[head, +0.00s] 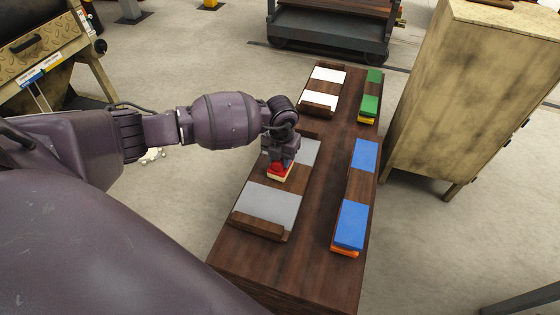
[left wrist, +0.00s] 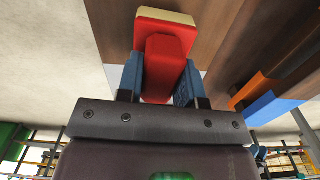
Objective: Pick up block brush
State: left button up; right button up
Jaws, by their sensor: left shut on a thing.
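The block brush (head: 279,171) has a red body and a cream bristle side. It is over the left side of the dark wooden bench, between two grey plates. My left gripper (head: 283,158) reaches down from above and is shut on the brush. In the left wrist view, the blue fingers of the left gripper (left wrist: 159,78) stand on both sides of the red brush handle (left wrist: 167,60). The cream edge shows beyond it. I cannot tell whether the bristles touch the bench. My right gripper is not in view.
The bench (head: 297,258) carries a near grey plate (head: 270,204), white plates (head: 328,75), a green block (head: 369,106) and blue plates (head: 351,222). A worn cabinet (head: 470,95) stands close on the right. A dark cart (head: 330,36) is behind. Bare floor lies left of the bench.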

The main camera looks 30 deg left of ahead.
pick_arm(q)
notch_tip(320, 180, up, 18)
jog(key=p, duration=0.4)
jog(key=shift+r, duration=0.25)
